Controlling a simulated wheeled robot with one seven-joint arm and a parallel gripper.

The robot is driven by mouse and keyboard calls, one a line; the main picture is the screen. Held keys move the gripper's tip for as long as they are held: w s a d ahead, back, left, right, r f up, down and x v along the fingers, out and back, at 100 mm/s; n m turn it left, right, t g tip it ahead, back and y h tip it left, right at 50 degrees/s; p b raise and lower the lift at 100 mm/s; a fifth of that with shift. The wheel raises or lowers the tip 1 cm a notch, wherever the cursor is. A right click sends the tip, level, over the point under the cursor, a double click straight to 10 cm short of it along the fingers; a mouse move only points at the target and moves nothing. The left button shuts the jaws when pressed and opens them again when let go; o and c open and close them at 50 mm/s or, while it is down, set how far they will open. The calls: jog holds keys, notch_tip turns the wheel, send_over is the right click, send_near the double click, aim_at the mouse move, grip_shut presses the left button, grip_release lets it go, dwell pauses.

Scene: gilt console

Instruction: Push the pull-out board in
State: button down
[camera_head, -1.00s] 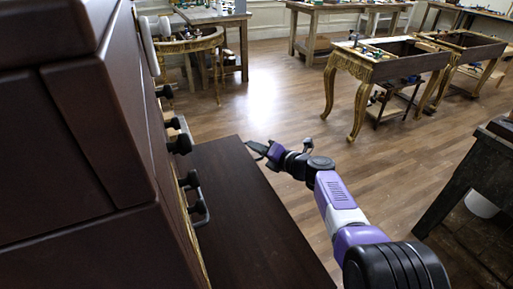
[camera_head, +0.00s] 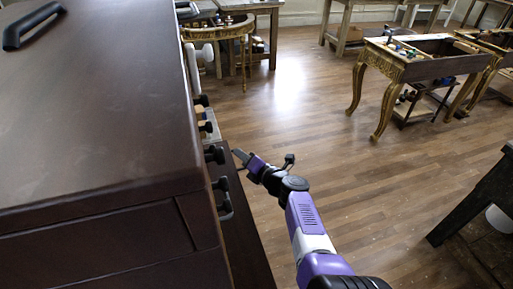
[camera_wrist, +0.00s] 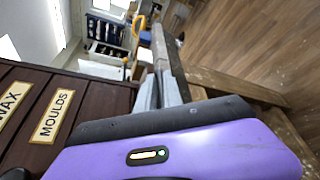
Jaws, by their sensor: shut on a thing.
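The pull-out board (camera_head: 248,245) is a flat dark brown panel. It sticks out from the right side of the dark cabinet (camera_head: 95,95) as a narrow strip. My gripper (camera_head: 238,154) is at the board's far outer corner, with its fingers pointing toward the cabinet. In the wrist view the grey fingers (camera_wrist: 158,92) are close together at a dark bar-like edge, which looks like the board; the contact itself is small and partly hidden. The gripper is shut on it.
Black knobs and handles (camera_head: 215,154) stick out from the cabinet face above the board. Labelled drawer fronts (camera_wrist: 58,116) show in the wrist view. A gilt-legged table (camera_head: 415,68) stands at the back right and a dark bench (camera_head: 475,200) at the right. Open wooden floor lies between.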

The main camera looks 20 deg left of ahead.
jog(key=shift+s+f, duration=0.1)
jog(key=shift+f, duration=0.05)
jog(key=c, duration=1.8)
grip_release()
jog(key=shift+s+d+r+p, duration=0.35)
jog(key=shift+d+r+p, duration=0.15)
jog(key=shift+p, duration=0.6)
jog(key=f+p+v, duration=0.1)
jog(key=p+v, duration=0.2)
jog(key=v, duration=0.3)
jog(key=shift+r, duration=0.15)
